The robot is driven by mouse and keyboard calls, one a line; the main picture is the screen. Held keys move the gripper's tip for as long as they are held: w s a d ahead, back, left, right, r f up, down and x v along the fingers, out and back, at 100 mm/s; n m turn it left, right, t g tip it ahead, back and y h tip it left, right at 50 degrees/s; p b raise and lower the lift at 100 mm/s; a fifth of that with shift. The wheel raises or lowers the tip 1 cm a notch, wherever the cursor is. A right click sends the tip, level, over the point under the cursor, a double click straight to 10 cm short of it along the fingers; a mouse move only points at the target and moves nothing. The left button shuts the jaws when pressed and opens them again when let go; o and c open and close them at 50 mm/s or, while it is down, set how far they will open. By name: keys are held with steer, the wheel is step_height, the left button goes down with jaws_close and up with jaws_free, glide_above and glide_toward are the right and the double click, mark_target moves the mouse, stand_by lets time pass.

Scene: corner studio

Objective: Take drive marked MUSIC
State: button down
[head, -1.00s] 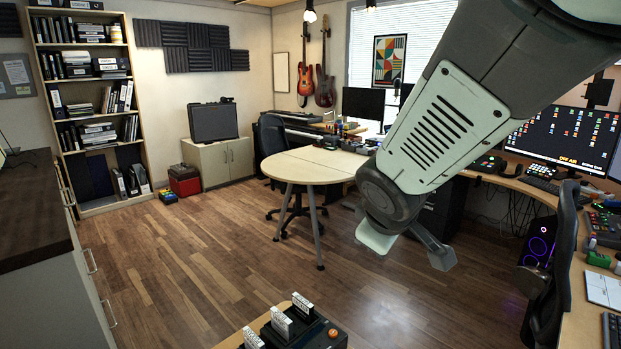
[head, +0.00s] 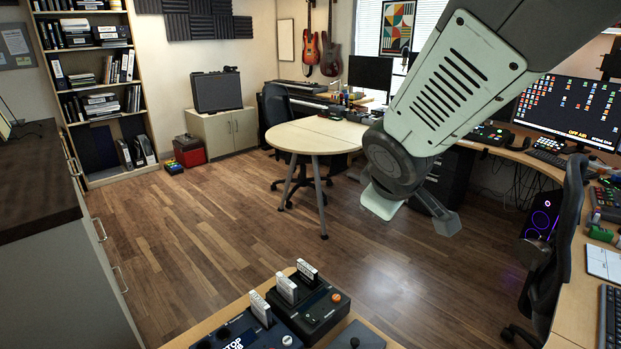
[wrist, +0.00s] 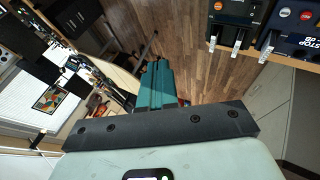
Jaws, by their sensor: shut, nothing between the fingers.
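Three upright drives with white labels stand in dark docking units at the bottom of the head view: the front-left drive (head: 261,308), the middle drive (head: 287,288) and the back-right drive (head: 307,272). Their label lettering is too small to read, so I cannot tell which is marked MUSIC. The wrist view also shows the three white tabs near its upper right, one of them a drive (wrist: 237,47). My gripper (wrist: 163,84) is shut and empty, its teal fingers together over the floor, apart from the drives.
The docking units (head: 312,312) sit on a wooden desk edge (head: 236,307). A round-ended table (head: 312,135) stands mid-room, and an office chair (head: 560,250) is at right. A dark-topped cabinet (head: 35,180) is at left.

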steer(key=c, duration=1.8)
jaws_free()
steer(key=o, duration=0.8)
steer(key=g+y, duration=0.1)
steer(key=g, duration=0.7)
glide_toward(286, 280)
steer(key=shift+s+a+f+m, duration=0.15)
steer(key=shift+s+a+m, duration=0.1)
steer(key=shift+m, duration=0.15)
steer(key=shift+w+d+f, duration=0.1)
steer(key=shift+d+f, duration=0.05)
steer(key=shift+f, duration=1.65)
steer(key=shift+d+f, duration=0.15)
steer(key=shift+f, duration=1.7)
steer(key=shift+w+d+f, duration=0.1)
steer(key=shift+f, duration=1.7)
